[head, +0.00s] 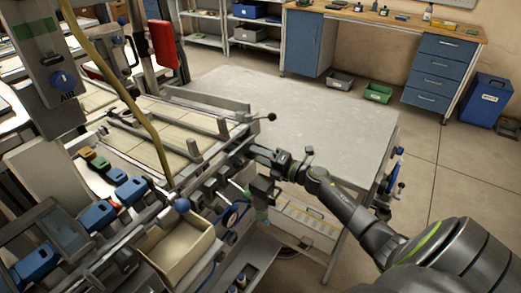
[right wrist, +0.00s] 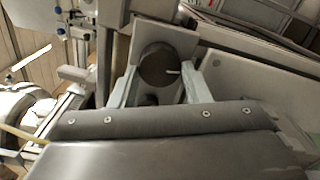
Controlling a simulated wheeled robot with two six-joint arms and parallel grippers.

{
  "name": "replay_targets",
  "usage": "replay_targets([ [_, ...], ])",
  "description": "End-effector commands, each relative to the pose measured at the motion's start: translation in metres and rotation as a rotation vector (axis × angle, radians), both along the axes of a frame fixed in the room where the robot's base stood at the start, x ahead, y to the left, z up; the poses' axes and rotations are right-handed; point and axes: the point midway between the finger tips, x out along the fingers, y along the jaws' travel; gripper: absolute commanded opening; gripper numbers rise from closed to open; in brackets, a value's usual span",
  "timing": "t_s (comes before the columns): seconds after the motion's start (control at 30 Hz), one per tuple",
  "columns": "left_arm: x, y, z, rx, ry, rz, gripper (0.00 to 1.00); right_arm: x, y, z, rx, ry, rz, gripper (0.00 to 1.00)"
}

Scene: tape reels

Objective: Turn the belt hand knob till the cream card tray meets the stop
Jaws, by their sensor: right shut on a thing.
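My right gripper (head: 258,153) reaches in from the right to the near side of the machine. In the right wrist view, its two pale fingers (right wrist: 160,84) are shut on a dark round hand knob (right wrist: 156,62) with a short white mark pointing right. In the head view the knob is hidden behind the gripper. A cream open-topped tray (head: 160,262) is at the machine's lower front; I cannot tell whether it is the card tray. Pale flat panels (head: 160,148) lie between the rails above. I cannot make out the stop. My left gripper is out of view.
A grey table (head: 310,115) stands just behind my right gripper. A blue ball-topped handle (head: 182,205), blue blocks (head: 97,214) and a black-ball lever (head: 271,117) stick up from the machine. A yellow hose (head: 120,85) hangs across it. The floor at right is open.

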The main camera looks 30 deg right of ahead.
Motion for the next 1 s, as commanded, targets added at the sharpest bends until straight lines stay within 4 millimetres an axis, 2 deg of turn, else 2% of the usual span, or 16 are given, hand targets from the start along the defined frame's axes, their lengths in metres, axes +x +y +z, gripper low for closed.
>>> replay_targets([
  [0.03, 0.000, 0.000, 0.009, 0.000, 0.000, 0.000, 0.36, 0.000, 0.000, 0.005, 0.041, 0.017, -0.002, 0.20],
  [0.1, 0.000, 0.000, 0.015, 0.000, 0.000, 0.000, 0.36, 0.000, 0.000, 0.005, 0.099, 0.041, -0.001, 0.20],
  [0.4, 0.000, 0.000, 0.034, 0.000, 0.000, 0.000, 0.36, 0.000, 0.000, 0.004, 0.308, 0.127, -0.001, 0.20],
  [0.7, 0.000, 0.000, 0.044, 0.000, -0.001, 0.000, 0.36, 0.000, 0.000, 0.002, 0.424, 0.175, -0.001, 0.20],
  [1.0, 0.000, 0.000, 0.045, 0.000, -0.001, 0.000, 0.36, 0.000, 0.000, 0.001, 0.455, 0.187, 0.000, 0.20],
])
